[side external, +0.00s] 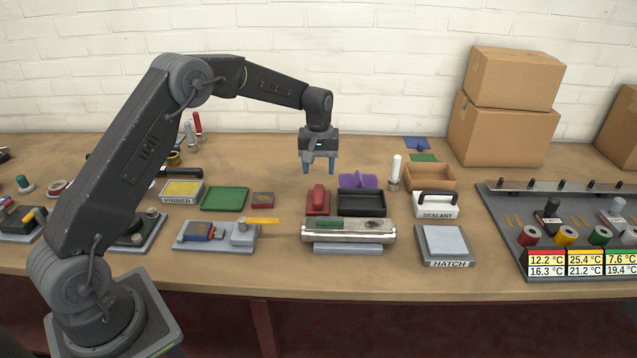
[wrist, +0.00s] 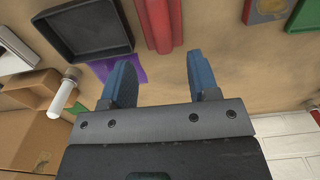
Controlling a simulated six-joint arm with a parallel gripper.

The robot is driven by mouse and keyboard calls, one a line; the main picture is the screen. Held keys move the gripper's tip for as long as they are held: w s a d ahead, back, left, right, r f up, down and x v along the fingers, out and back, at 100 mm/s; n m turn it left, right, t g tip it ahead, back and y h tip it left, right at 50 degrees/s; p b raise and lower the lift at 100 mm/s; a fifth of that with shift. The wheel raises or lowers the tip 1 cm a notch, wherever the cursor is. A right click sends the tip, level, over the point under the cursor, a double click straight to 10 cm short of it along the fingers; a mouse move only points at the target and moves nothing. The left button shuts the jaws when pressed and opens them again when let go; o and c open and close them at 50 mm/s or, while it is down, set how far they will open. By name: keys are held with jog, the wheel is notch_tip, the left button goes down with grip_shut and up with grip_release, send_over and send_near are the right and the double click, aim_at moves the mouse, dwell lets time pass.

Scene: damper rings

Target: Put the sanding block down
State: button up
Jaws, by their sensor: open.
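A red block with a rounded grip on top, which looks like the sanding block (side external: 318,202), rests on the bench left of the black tray. It also shows at the top of the wrist view (wrist: 160,22), cut off by the frame edge. My gripper (side external: 318,169) is above the bench, behind and higher than the red block. Its two blue fingers (wrist: 161,78) are apart with nothing between them. The fingers do not touch the block.
The black tray (side external: 361,209) and a purple piece (side external: 358,181) lie right of the block. A metal cylinder on a base (side external: 348,233) stands in front. A small red piece (side external: 262,199) and green pad (side external: 225,199) lie left. Bare bench lies behind the block.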

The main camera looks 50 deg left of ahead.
jog(key=s+d+r+m+t, duration=0.2)
jog(key=s+d+r, duration=0.2)
jog(key=s+r, duration=0.5)
jog(key=s+d+r+m+t, duration=0.1)
jog(key=s+d+r+m, duration=0.25)
jog(key=s+r, duration=0.5)
jog(key=s+d+m+t, duration=0.1)
jog(key=s+d, duration=0.1)
jog(key=s, duration=0.6)
jog(key=s+d+m+t, duration=0.1)
jog(key=s+d+m, duration=0.1)
jog(key=s, duration=0.7)
jog(key=shift+d+f+t, duration=0.15)
jog(key=shift+d+t, duration=0.15)
jog(key=shift+d, duration=0.1)
jog(key=shift+o, duration=0.4)
jog(key=shift+w+m, duration=0.1)
jog(key=shift+m, duration=0.15)
